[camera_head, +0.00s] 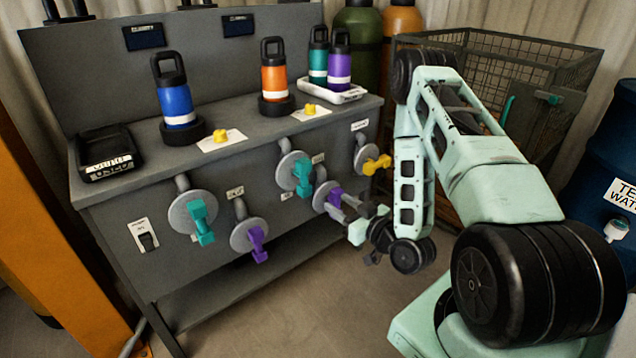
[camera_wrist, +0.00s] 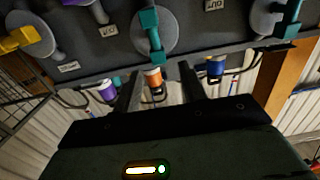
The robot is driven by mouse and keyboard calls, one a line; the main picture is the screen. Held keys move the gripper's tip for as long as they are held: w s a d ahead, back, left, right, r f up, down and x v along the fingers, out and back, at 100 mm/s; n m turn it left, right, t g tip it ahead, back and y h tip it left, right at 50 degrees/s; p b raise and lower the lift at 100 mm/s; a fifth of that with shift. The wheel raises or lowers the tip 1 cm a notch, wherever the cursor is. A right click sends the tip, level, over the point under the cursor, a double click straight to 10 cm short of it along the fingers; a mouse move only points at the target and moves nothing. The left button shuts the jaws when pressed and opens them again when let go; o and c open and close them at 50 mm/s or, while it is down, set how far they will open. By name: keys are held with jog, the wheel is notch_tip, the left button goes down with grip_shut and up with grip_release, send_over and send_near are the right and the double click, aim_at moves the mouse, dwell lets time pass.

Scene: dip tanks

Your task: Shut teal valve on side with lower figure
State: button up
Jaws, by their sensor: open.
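Two teal valves sit on the grey bench front: a left one (camera_head: 201,219) and a right one (camera_head: 301,173), each a teal handle on a round grey disc. In the wrist view, the right teal valve (camera_wrist: 151,35) is central, just beyond my fingers, and the left teal valve (camera_wrist: 289,20) is at the right edge. My gripper (camera_head: 352,214) is open by the right-hand purple valve (camera_head: 334,197); its fingers also show in the wrist view (camera_wrist: 160,85), with nothing between them. Two small dark displays, left (camera_head: 143,37) and right (camera_head: 238,25), are on the back panel; their figures are unreadable.
Another purple valve (camera_head: 256,239) and a yellow valve (camera_head: 377,163) share the front. A blue bottle (camera_head: 176,98) and an orange bottle (camera_head: 274,75) stand on top. A wire cage (camera_head: 480,50) and blue drum (camera_head: 608,150) stand right. Floor before the bench is clear.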

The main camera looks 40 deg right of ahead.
aim_at(306, 177)
jog(key=w, duration=1.6)
jog(key=shift+w+d, duration=0.15)
jog(key=shift+w, duration=0.25)
jog(key=shift+m, duration=0.3)
grip_shut()
